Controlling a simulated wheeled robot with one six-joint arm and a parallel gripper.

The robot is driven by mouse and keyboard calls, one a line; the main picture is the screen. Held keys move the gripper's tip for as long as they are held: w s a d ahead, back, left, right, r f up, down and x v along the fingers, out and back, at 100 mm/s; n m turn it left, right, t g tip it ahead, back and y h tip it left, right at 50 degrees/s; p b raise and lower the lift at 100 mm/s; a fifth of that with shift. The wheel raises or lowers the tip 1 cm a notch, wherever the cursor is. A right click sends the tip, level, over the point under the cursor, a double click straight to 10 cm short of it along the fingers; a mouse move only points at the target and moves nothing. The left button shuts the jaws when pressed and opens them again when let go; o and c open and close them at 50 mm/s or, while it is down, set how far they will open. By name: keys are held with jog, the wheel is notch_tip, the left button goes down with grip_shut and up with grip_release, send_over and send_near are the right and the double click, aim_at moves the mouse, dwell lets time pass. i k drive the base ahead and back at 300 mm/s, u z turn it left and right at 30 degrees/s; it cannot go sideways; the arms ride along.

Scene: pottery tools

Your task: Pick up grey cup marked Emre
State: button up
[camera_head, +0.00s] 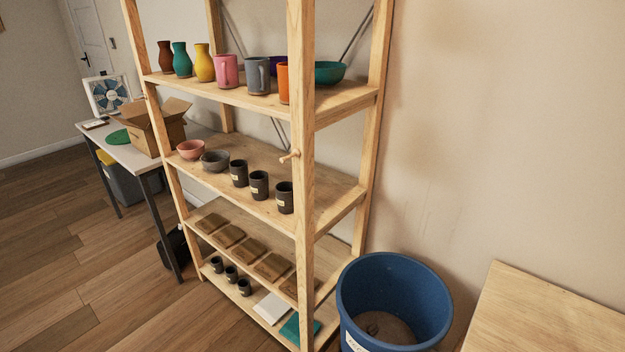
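Three dark grey cups with small pale labels stand in a row on the middle shelf (225,188): a left cup (239,174), a middle cup (259,186) and a right cup (285,198). Smaller dark cups with pale labels stand on the bottom shelf: one at left (216,264), one in the middle (231,274) and one at right (244,287). A grey mug with a handle (259,77) stands on the top shelf. The label writing is too small to read, so I cannot tell which is marked Emre. My gripper is not in view.
A pink bowl (191,149) and grey bowl (215,160) stand left of the middle-shelf cups. The wooden front post (301,230) with a peg (289,156) rises just right of them. A blue bin (394,300) stands right of the rack. Floor at left is clear.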

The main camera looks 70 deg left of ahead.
aim_at(260, 186)
jog(key=u, duration=4.1)
jog(key=i, duration=2.7)
jog(key=z, duration=3.65)
